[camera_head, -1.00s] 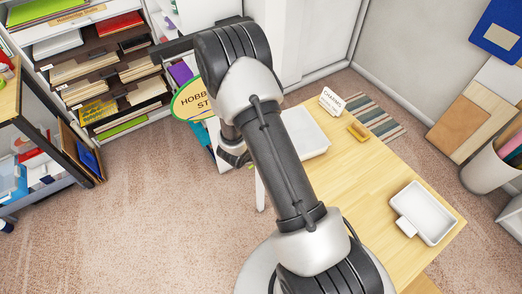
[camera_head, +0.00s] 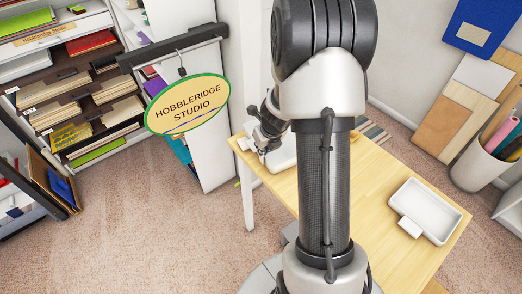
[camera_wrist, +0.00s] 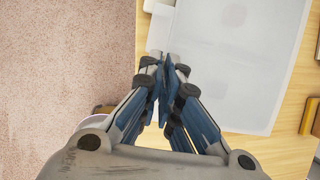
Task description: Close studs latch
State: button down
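A white, flat box (camera_head: 284,158) lies at the far left end of the wooden table, partly hidden behind my arm. In the wrist view its pale lid (camera_wrist: 235,60) fills the upper right, with a white tab (camera_wrist: 160,28) at its left edge. I cannot read any studs label or tell whether the tab is latched. My gripper (camera_wrist: 166,62) points at the box's left edge, just below the tab in the picture. Its fingertips are together with nothing visible between them. In the head view my gripper (camera_head: 262,150) is at the box's left side; contact cannot be told.
A white open tray (camera_head: 432,207) with a tab stands at the table's right end. A hanging oval sign (camera_head: 188,104) and shelves (camera_head: 75,95) are at the left. The table (camera_head: 385,170) between box and tray looks mostly clear.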

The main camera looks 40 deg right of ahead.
jog(key=c, duration=1.8)
grip_release()
jog(key=shift+s+f, duration=0.1)
jog(key=shift+f, duration=0.05)
jog(key=v, duration=1.2)
jog(key=shift+a, duration=0.1)
